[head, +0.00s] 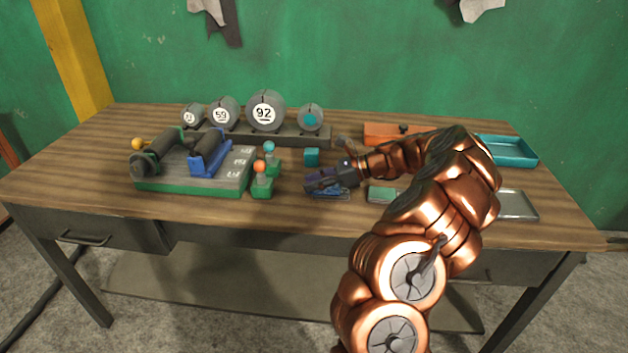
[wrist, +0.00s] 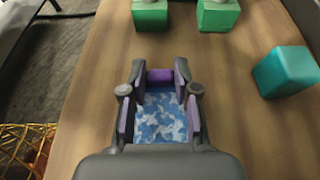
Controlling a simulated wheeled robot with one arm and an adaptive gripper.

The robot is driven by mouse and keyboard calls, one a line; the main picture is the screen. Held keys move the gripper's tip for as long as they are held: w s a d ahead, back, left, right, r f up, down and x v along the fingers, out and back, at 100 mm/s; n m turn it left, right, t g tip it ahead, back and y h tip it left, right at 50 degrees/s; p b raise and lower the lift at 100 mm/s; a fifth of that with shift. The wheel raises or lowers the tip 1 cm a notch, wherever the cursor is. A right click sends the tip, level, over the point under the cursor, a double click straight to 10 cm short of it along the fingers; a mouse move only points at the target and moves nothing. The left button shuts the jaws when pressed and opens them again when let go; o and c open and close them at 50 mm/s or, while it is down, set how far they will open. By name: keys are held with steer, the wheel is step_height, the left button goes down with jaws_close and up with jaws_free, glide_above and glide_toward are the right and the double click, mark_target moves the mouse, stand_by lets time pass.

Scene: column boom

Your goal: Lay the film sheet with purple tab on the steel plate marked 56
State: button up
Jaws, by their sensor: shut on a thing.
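The film sheet (wrist: 160,120) is patterned blue and white, with a purple tab (wrist: 160,76) at its far end. In the wrist view it lies between the two fingers of my gripper (wrist: 160,92), which is shut on it. In the head view my gripper (head: 322,182) is low over the middle front of the table, with a bit of blue sheet (head: 332,193) beneath it. I cannot tell whether the sheet touches the wood. No mark 56 is readable. A grey metal tray or plate (head: 518,206) at the right front is partly hidden by my arm.
Left of my gripper stand green blocks with orange (head: 261,180) and teal knobs and a green-based fixture (head: 190,188). Behind are a teal cube (head: 312,157) and a rack (head: 300,135) of round grey pieces, one marked 92. A teal tray (head: 512,155) and orange box (head: 385,133) stand right.

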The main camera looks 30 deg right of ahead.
stand_by(0.4)
steer(key=o, duration=0.9)
steer(key=shift+o, duration=0.2)
steer(key=o, duration=0.5)
steer(key=shift+r, duration=0.15)
steer(key=shift+r+p, duration=2.95)
steer(key=shift+r, duration=0.4)
